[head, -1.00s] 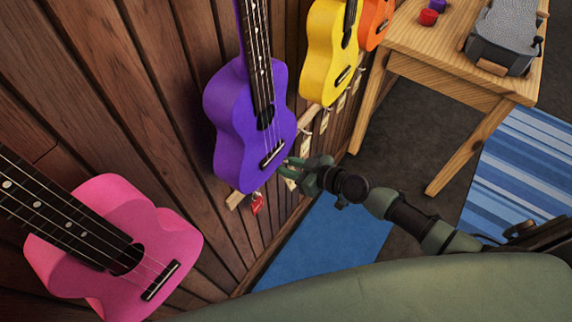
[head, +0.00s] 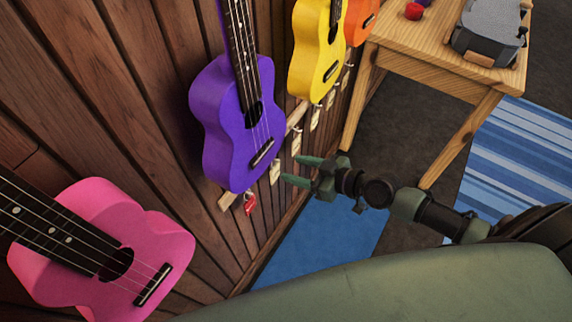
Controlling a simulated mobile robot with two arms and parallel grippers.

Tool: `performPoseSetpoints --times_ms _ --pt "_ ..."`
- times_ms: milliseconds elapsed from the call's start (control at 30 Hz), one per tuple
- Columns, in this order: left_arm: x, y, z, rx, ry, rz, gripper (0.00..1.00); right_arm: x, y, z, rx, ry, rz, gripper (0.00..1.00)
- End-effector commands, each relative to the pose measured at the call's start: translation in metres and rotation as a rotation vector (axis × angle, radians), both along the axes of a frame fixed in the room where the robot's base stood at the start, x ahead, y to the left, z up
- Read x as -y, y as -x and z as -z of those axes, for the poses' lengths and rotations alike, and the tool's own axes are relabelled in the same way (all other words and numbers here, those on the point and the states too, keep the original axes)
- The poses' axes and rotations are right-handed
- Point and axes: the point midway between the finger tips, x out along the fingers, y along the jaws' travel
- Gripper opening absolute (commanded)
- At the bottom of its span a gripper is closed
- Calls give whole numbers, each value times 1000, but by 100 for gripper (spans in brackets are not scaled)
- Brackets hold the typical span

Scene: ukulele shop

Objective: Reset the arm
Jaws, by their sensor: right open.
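My right gripper (head: 296,170) is open and empty in the head view, its two green fingers pointing left toward the wall. It is apart from the purple ukulele (head: 228,130), a little to the right of its lower body, close to the hanging tags. My right arm comes in from the lower right. My left gripper is not in view.
A pink ukulele (head: 80,220), a yellow ukulele (head: 303,65) and an orange ukulele (head: 357,26) hang along the wooden wall (head: 130,100). A red tag (head: 251,205) and several pale tags hang below. A wooden table (head: 425,72) bears a grey bag (head: 490,30).

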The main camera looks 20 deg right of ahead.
Motion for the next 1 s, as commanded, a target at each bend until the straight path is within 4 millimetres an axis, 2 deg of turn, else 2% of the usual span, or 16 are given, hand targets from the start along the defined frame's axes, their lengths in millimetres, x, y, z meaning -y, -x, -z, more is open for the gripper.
performPoseSetpoints --times_ms 267,367,433,467,567,600,667,700,767,833,900,967,1000 --pt "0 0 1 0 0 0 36 4 6 -3 -1 -1 1 50" --pt "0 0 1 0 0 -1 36 11 4 10 -16 10 24 50" --pt "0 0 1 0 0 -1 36 24 2 33 -42 32 65 50" --pt "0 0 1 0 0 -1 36 31 2 46 -58 45 89 50" --pt "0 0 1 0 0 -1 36 60 10 107 -138 104 185 50" --pt "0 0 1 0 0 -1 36 73 18 135 -179 131 226 50" --pt "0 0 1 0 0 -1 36 88 35 175 -244 168 281 50" --pt "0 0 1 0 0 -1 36 96 49 201 -289 193 313 50" --pt "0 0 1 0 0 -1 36 105 74 239 -359 228 356 50" --pt "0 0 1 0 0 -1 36 111 109 280 -443 270 394 50" --pt "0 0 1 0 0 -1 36 112 149 317 -530 308 422 50" --pt "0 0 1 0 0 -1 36 108 185 345 -604 338 438 50" --pt "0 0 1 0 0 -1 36 104 210 361 -653 356 445 50"
